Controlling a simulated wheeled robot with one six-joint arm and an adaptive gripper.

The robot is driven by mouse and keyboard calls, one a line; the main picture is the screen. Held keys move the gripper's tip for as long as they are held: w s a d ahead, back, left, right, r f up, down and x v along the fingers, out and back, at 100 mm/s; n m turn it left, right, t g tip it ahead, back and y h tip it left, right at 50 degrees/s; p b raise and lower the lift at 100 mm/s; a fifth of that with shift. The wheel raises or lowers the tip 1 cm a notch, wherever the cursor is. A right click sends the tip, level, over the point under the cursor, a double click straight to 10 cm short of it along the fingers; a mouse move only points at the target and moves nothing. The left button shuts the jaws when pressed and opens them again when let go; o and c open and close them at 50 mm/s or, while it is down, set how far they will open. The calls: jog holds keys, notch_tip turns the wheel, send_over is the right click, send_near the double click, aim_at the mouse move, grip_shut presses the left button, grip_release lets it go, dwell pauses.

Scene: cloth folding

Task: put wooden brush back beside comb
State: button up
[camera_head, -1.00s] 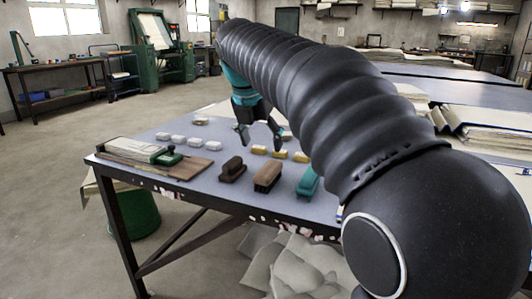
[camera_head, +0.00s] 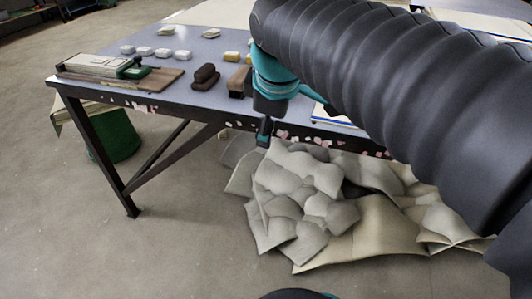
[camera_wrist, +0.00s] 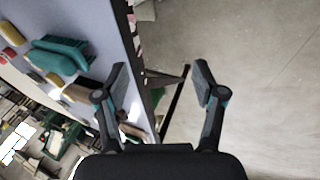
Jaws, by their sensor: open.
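A dark brown brush-like block (camera_head: 205,76) lies on the blue-grey tabletop (camera_head: 215,48). To its right is a lighter brown wooden brush (camera_head: 238,83), partly hidden by my arm; a brown block in the wrist view (camera_wrist: 76,93), partly behind a finger, seems to be it. A teal ridged object (camera_wrist: 60,53) lies beside it; I cannot tell whether it is the comb. My gripper (camera_wrist: 160,85) is open and empty. In the head view my gripper (camera_head: 265,132) hangs at the table's front edge, right of the brushes, its fingers mostly hidden.
A board with a clamp-like tool (camera_head: 120,70) lies at the table's left end. Several pale blocks (camera_head: 162,53) and yellow blocks (camera_head: 231,56) sit behind the brushes. A heap of pale cloth (camera_head: 300,195) lies below the front edge. A green bin (camera_head: 115,142) stands under the table.

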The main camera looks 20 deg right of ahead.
jog(key=s+f+m, duration=0.9)
jog(key=f+m, duration=0.1)
jog(key=m, duration=0.1)
jog(key=shift+s+t+y, duration=0.2)
jog(key=shift+t+y, duration=0.2)
